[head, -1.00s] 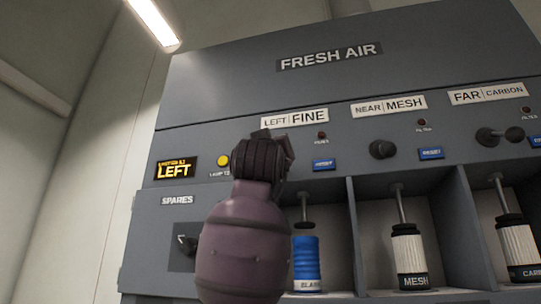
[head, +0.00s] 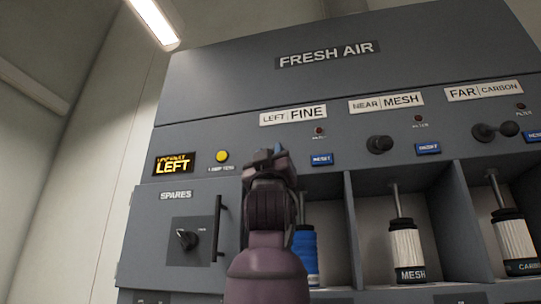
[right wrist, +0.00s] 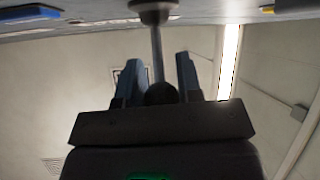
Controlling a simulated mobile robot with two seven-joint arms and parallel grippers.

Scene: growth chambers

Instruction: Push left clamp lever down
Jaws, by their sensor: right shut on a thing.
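My right gripper (head: 273,160) is in front of the panel under the LEFT FINE label (head: 293,116), and it hides the left clamp lever in the head view. In the right wrist view, the left clamp lever (right wrist: 156,48) shows as a rod coming from a round hub at the top. Its dark knob sits between the two fingers of my right gripper (right wrist: 160,80), which is shut on it. A blue filter cartridge (head: 305,250) stands in the left bay, partly hidden by my arm. My left gripper is not in view.
The near clamp lever (head: 380,145) and far clamp lever (head: 495,132) are to the right, above a mesh filter (head: 406,250) and a carbon filter (head: 515,243). A lit display (head: 174,164) reads LEFT.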

